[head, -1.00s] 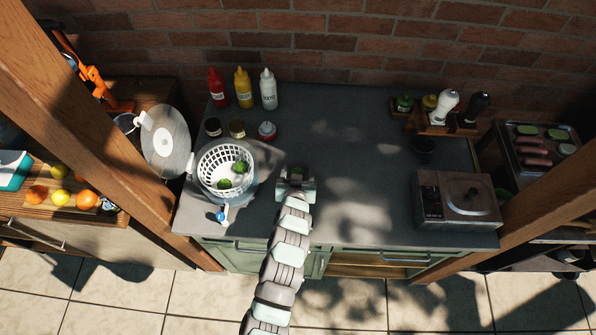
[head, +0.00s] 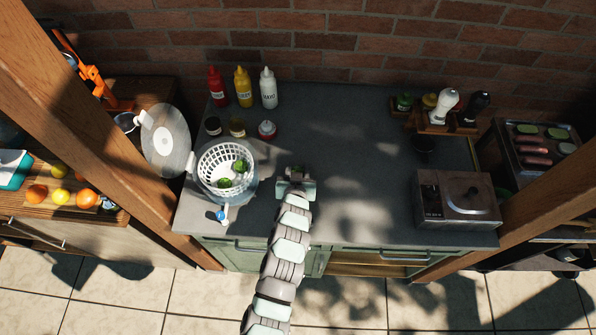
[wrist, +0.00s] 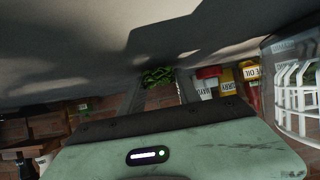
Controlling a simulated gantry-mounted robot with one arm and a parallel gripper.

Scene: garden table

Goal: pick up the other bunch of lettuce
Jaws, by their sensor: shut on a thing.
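My gripper (head: 296,172) is low over the dark counter, to the right of the white basket. In the wrist view its two fingers (wrist: 159,88) are shut on a green leafy bunch of lettuce (wrist: 158,76), which shows between the tips. In the head view my gripper mostly hides this bunch. Other lettuce pieces (head: 240,166) lie inside the white slatted basket (head: 210,156), which sits in a clear bowl. The basket also shows at the right edge of the wrist view (wrist: 296,88). I cannot tell whether the held bunch touches the counter (head: 345,150).
Red, yellow and white sauce bottles (head: 243,88) stand at the back left, with small jars (head: 237,127) before them. A round lid (head: 165,142) is left of the basket. A metal appliance (head: 458,198) and a spice rack (head: 440,115) are at the right. The middle counter is clear.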

